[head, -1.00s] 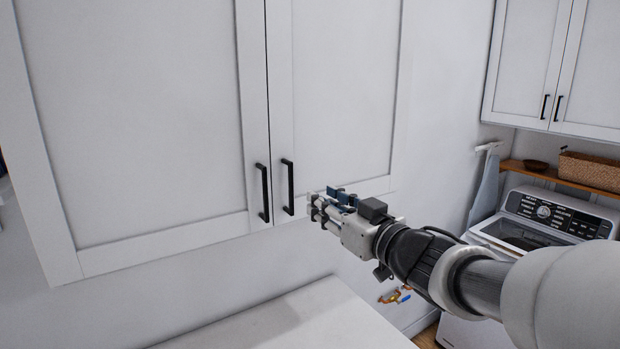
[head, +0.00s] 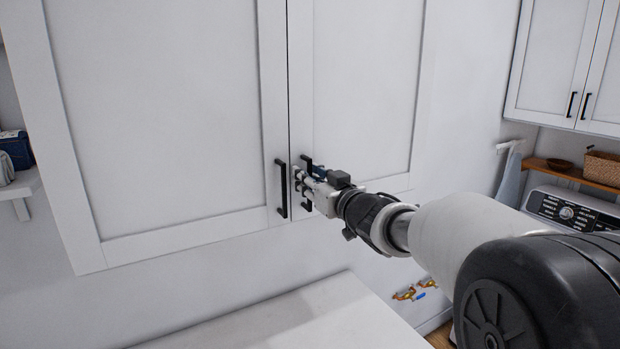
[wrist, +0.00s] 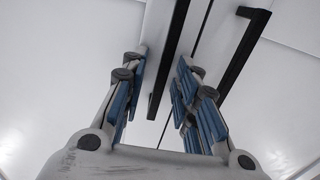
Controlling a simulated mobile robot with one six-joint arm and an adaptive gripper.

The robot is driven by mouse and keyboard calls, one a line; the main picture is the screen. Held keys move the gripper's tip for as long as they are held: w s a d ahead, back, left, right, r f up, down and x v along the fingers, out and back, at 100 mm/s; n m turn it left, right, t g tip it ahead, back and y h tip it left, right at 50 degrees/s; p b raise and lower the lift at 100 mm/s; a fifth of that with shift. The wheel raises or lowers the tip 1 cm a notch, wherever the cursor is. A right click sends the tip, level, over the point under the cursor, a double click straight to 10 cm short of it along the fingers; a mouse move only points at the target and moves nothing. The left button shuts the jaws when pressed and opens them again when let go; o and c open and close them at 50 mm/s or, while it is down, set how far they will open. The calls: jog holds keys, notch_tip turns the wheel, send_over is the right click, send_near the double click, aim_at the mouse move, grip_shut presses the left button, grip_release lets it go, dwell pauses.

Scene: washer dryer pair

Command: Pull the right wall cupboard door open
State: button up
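The right wall cupboard door (head: 362,90) is white and panelled, and it looks closed, flush beside the left door (head: 160,120). Its black bar handle (head: 307,160) is at the lower left of the door, partly hidden by my gripper (head: 305,180). In the wrist view my gripper (wrist: 157,95) has its blue-padded fingers apart. The handle's black bar (wrist: 168,65) shows in the gap between them, with clear space on both sides. I cannot tell how deep the bar sits between the fingers.
The left door's black handle (head: 281,188) is close beside my gripper; it also shows in the wrist view (wrist: 245,45). A white worktop (head: 310,315) lies below. A shelf with a basket (head: 602,167), a washer panel (head: 570,212) and another wall cupboard (head: 565,60) are to the right.

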jog(key=shift+c, duration=0.6)
grip_shut()
